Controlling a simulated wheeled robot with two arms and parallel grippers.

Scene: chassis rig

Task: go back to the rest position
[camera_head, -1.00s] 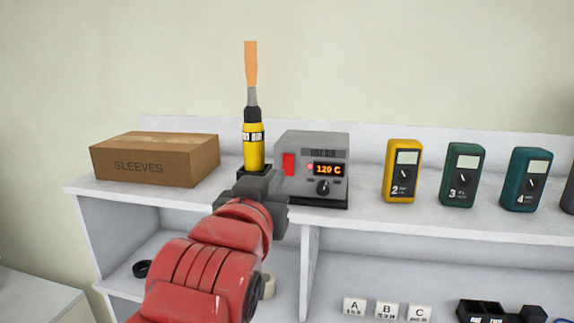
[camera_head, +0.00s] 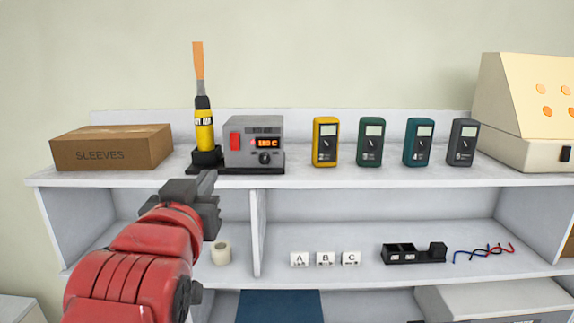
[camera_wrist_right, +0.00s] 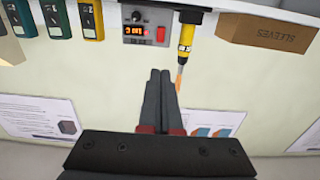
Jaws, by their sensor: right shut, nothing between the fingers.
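My right gripper (camera_head: 207,190) is in front of the shelf unit, just below the front edge of the top shelf. In the right wrist view its two fingers (camera_wrist_right: 160,78) lie together, shut, with nothing between them. The yellow hot-air tool (camera_head: 204,130) with an orange tip stands upright in its dark holder on the top shelf, apart from the gripper. It also shows in the right wrist view (camera_wrist_right: 186,42). The grey control station (camera_head: 253,148) with a lit red display stands right of it. My left gripper is not in view.
The SLEEVES box (camera_head: 112,148) stands at the left of the top shelf (camera_head: 330,177). Several meters, among them a yellow one (camera_head: 325,142), stand to the right. Below are a tape roll (camera_head: 221,252), lettered tiles (camera_head: 325,259), a black tray (camera_head: 413,254) and coloured wires (camera_head: 484,252).

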